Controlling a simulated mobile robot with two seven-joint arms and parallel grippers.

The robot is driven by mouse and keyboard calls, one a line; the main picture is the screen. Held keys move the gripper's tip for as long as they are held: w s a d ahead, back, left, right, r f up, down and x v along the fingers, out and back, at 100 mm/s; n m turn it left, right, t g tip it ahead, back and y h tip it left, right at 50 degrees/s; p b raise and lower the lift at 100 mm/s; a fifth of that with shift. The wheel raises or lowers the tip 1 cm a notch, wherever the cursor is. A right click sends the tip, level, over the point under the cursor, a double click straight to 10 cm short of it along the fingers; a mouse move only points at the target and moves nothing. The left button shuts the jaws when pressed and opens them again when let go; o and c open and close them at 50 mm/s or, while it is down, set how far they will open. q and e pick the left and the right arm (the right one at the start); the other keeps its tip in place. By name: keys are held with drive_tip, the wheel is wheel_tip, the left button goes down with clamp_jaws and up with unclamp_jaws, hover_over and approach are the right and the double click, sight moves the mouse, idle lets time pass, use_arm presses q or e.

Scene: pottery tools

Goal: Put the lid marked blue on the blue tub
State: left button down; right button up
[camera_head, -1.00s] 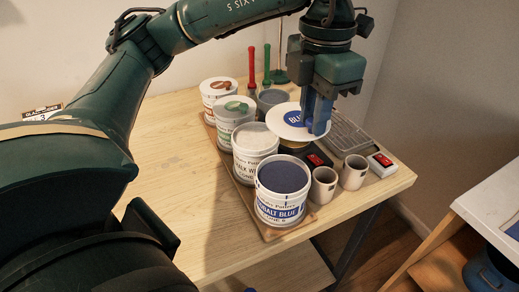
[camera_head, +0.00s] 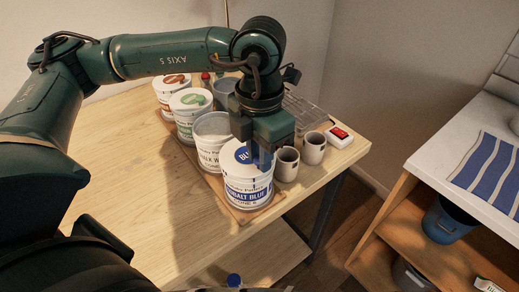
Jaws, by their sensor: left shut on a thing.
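The white lid with the blue mark (camera_head: 236,160) lies level over the top of the blue tub (camera_head: 244,192), a white tub labelled "Cobalt Blue". It covers the tub's mouth; I cannot tell whether it rests on the rim or hovers just above it. My left gripper (camera_head: 262,160) points down at the lid's right side and is shut on it, hiding part of the lid. My right gripper is not in view.
An open white tub (camera_head: 211,142) and lidded green (camera_head: 190,112) and brown (camera_head: 172,92) tubs stand in a row behind. Two small cups (camera_head: 287,164) (camera_head: 314,148) are close on the right. A red-and-white device (camera_head: 340,136) lies near the table's right edge. The table's left is clear.

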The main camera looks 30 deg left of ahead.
use_arm(q)
drive_tip(key=shift+f, duration=0.1)
drive_tip(key=shift+f+b, duration=0.2)
drive_tip(key=shift+b, duration=0.1)
drive_tip(key=c, duration=1.3)
unclamp_jaws()
drive_tip(key=shift+r, duration=0.15)
wheel_tip(320, 180, up, 12)
drive_tip(key=shift+r+b, duration=0.15)
drive_tip(key=shift+b, duration=0.2)
drive_tip(key=shift+s, duration=0.1)
